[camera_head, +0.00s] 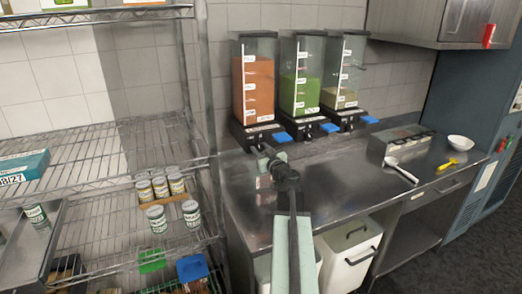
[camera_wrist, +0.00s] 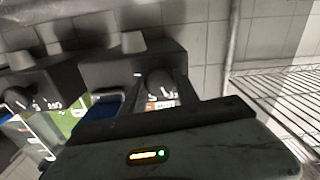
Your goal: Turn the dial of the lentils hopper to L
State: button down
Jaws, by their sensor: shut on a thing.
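The lentils hopper (camera_head: 254,85), the leftmost of three, is a clear bin of orange contents on a black base. Its label is too small to read surely. My gripper (camera_head: 265,152) is at the front of that base. In the wrist view, which is turned over, my gripper (camera_wrist: 163,92) is shut on a round black dial (camera_wrist: 159,80), a finger on each side. Small white marks show beside the dial, but its setting cannot be read. The gripper body hides much of the hopper below it in that view.
A green-filled hopper (camera_head: 299,92) and a beige-filled hopper (camera_head: 343,97) stand close on the right, with blue parts in front. A wire shelf (camera_head: 110,155) stands close on the left.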

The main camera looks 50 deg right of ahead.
jog(key=m, duration=1.1)
jog(key=shift+m, duration=0.3)
jog(key=m, duration=0.5)
jog(key=shift+m, duration=0.3)
jog(key=m, duration=0.4)
jog(key=shift+f+m, duration=0.1)
jog(key=shift+m, duration=0.6)
jog(key=c, duration=0.9)
grip_release()
